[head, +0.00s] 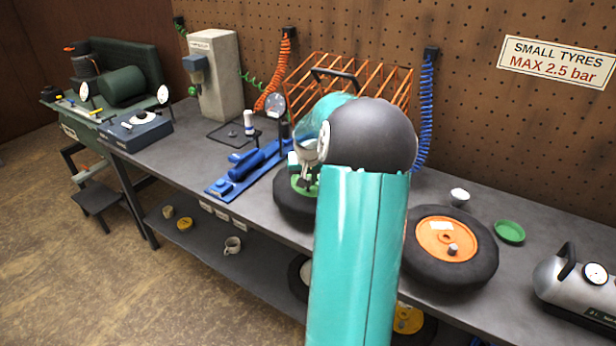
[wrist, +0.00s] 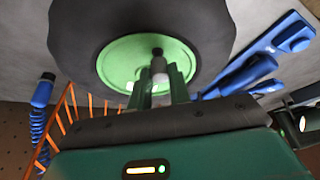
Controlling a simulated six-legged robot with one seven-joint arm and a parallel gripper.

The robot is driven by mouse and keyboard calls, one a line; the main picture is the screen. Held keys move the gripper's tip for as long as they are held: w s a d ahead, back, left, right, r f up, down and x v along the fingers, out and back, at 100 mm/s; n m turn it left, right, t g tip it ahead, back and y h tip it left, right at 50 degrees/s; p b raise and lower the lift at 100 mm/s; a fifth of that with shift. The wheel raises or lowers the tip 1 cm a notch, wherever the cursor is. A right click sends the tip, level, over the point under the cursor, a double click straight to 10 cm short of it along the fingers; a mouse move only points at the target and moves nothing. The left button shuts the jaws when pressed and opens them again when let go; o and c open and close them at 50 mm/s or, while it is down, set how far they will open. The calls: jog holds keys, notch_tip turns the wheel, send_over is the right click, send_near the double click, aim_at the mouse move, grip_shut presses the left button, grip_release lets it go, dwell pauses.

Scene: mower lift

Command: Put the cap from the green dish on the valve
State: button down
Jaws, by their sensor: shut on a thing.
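The green dish (head: 509,231) is on the bench at the right in the head view and looks empty. My gripper (wrist: 158,82) is shut on a small pale grey piece, apparently the cap (wrist: 158,68), over the green rim (wrist: 120,62) of a tyre. A dark stub, apparently the valve (wrist: 157,52), lines up just beyond the cap; I cannot tell if they touch. In the head view my arm covers much of this green-rimmed wheel (head: 290,208), and the cap cannot be made out there.
An orange-rimmed wheel (head: 447,239) lies between my arm and the dish, with a white cup (head: 459,197) behind it. A blue foot pump (head: 248,168) lies left of the green-rimmed wheel. An orange rack (head: 385,85) stands behind. A silver tank (head: 572,280) is far right.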

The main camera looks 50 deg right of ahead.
jog(key=shift+f, duration=0.8)
dwell(0.4)
jog(key=c, duration=0.9)
grip_release()
jog(key=shift+r, duration=3.75)
